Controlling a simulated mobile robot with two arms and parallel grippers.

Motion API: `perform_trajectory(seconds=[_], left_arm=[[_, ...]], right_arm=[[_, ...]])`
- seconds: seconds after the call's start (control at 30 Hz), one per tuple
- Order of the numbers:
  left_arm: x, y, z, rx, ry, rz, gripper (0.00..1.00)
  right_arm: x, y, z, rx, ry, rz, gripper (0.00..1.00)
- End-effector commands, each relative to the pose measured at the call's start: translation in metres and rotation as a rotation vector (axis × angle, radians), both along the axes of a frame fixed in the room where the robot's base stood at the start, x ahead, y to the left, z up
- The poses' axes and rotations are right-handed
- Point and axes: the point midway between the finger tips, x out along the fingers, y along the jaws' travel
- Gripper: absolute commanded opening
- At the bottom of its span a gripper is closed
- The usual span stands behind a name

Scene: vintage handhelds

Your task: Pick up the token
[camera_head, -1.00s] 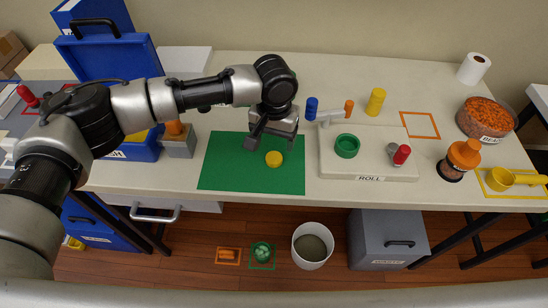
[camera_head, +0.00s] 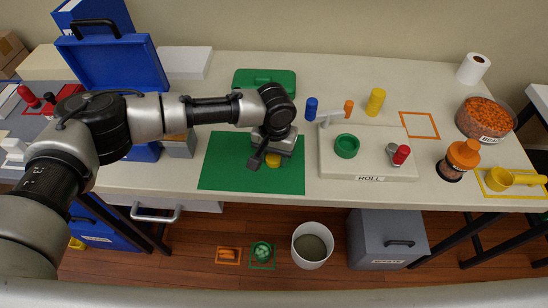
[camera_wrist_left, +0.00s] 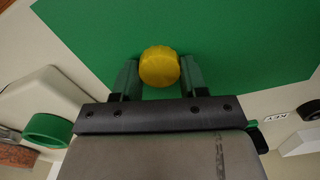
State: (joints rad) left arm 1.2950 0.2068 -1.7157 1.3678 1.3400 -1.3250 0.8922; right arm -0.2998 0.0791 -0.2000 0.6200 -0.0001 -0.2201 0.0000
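The yellow round token (camera_head: 273,160) lies on the green mat (camera_head: 222,170) and is partly hidden by my left gripper (camera_head: 261,158) in the head view. In the left wrist view the token (camera_wrist_left: 159,66) sits between the tips of the two fingers of the left gripper (camera_wrist_left: 160,70), which are spread apart on either side of it. Any gap between fingers and token is too small to judge. My right gripper is not in view.
A white board (camera_head: 371,165) labelled ROLL, with a green ring (camera_head: 346,146), stands right of the mat. A yellow stack (camera_head: 375,102) is behind it. A green flat object (camera_head: 265,78) and an open blue case (camera_head: 120,62) lie farther back. A white bin (camera_head: 312,246) is on the floor.

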Motion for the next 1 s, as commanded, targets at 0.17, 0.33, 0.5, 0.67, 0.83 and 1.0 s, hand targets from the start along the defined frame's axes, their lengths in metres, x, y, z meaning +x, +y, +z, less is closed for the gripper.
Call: perform_trajectory(seconds=[0.17,0.33,0.5,0.67,0.83,1.0], left_arm=[[0.000,0.000,0.000,0.000,0.000,0.000,0.20],[0.000,0.000,0.000,0.000,0.000,0.000,0.20],[0.000,0.000,0.007,-0.002,0.000,0.000,0.20],[0.001,0.000,0.026,-0.003,-0.001,0.000,0.20],[-0.011,-0.019,0.052,-0.004,-0.001,-0.008,0.20],[-0.031,-0.052,0.075,-0.003,-0.001,-0.006,0.20]], right_arm=[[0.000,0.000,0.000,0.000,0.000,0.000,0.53],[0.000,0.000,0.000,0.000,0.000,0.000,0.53],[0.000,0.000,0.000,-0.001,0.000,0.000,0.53],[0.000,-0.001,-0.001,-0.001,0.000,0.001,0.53],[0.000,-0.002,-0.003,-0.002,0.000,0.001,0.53],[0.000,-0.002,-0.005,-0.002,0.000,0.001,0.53]])
